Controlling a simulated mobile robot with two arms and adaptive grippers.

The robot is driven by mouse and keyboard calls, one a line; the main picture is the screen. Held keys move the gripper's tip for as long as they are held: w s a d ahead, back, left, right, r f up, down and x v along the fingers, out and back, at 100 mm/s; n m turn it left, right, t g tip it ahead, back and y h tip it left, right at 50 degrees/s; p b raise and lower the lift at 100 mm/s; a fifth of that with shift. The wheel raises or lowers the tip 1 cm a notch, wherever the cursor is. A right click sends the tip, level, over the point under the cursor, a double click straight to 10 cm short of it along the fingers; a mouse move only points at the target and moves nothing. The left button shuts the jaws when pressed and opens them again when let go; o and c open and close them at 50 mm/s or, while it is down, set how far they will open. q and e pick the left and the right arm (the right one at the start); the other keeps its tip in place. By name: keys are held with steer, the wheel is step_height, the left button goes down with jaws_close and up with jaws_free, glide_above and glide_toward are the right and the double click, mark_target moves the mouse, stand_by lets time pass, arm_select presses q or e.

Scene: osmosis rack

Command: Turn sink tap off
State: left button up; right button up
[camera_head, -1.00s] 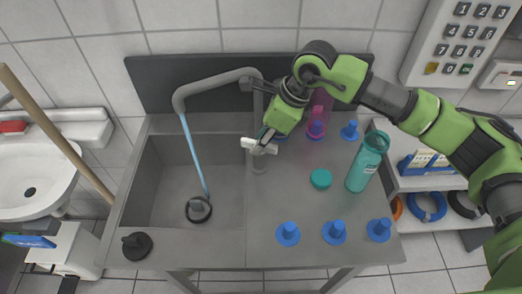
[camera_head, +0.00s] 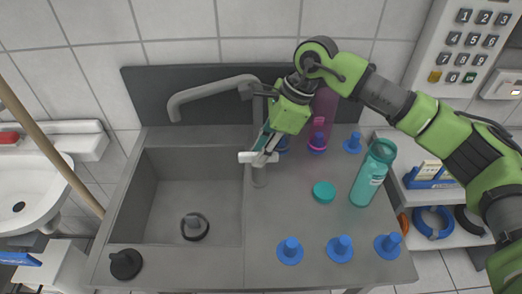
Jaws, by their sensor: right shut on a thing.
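The sink tap has a tall grey post and a curved spout (camera_head: 205,92) that reaches left over the sink basin (camera_head: 165,198). No water stream shows from the spout. My right gripper (camera_head: 262,150) is at the tap's post, pointing down, and is shut at the white tap handle (camera_head: 255,158). The fingers hide part of the handle and post. A black ring-shaped drain piece (camera_head: 195,227) lies in the basin. My left gripper is not in view.
A teal bottle (camera_head: 373,174), a teal cap (camera_head: 324,191) and several blue pegged pieces (camera_head: 340,248) stand on the counter right of the tap. A pink bottle (camera_head: 324,115) is behind my right arm. A black stopper (camera_head: 126,264) sits at the front left corner.

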steer(key=o, duration=0.7)
steer(key=shift+o, duration=0.2)
steer(key=v, duration=1.2)
